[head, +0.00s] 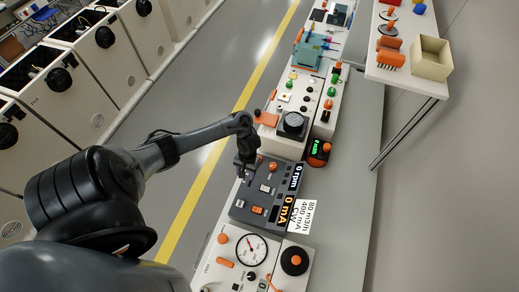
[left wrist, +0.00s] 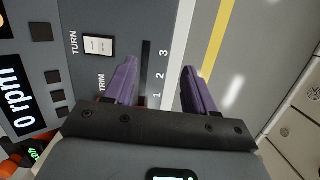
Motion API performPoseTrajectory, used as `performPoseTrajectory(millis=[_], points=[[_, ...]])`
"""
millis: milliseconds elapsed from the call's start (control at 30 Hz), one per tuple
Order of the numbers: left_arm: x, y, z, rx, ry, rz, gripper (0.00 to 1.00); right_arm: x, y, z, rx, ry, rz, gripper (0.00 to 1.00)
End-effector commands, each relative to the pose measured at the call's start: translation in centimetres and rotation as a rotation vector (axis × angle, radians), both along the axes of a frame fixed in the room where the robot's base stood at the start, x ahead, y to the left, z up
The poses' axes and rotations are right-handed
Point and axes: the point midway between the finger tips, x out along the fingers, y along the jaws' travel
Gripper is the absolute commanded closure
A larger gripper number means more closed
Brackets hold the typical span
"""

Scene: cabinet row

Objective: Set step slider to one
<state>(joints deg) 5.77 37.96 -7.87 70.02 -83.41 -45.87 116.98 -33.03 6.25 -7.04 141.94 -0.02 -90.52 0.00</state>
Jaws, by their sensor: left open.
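The dark grey control panel (head: 265,193) stands on the bench in the head view, with displays reading 0 rpm and 0 mA. In the left wrist view, the same panel (left wrist: 75,75) shows a dark slider slot (left wrist: 146,58) marked 1, 2 and 3, beside the word TRIM. My left gripper (head: 246,170) is over the panel's edge. It is open in the left wrist view (left wrist: 159,68), its two purple fingers apart, with the slot and numbers showing between them. The slider's knob is not clearly visible; the gripper may hide it. My right gripper is not in view.
A white TURN switch (left wrist: 98,45) is beside the slot. A shelf (head: 400,75) with a box (head: 430,60) is at upper right. The floor left of the bench is clear.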

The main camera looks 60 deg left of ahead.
Motion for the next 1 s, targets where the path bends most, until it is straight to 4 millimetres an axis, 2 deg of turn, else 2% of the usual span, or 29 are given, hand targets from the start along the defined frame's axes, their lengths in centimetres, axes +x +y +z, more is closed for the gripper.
performPoseTrajectory(millis=[33, 100, 200, 300, 467, 800, 1000], points=[[2.2, 2.5, 0.4, 0.032, -0.024, 0.013, 0.45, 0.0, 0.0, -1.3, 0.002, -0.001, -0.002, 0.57], [4.8, 4.6, 1.9, 0.062, -0.067, 0.029, 0.45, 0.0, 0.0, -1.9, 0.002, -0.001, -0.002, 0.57], [7.7, 6.0, 3.8, 0.087, -0.123, 0.033, 0.45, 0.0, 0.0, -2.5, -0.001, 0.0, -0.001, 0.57], [9.1, 6.5, 4.7, 0.095, -0.153, 0.036, 0.45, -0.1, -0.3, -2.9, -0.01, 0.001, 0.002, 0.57], [9.7, 6.4, 3.7, 0.093, -0.163, 0.037, 0.45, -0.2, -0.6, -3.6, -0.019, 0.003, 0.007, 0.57], [9.7, 6.4, -1.6, 0.093, -0.163, 0.038, 0.45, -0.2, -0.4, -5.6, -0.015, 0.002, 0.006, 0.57], [9.8, 6.4, -4.2, 0.094, -0.165, 0.036, 0.45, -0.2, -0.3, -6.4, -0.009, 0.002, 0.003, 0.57]])
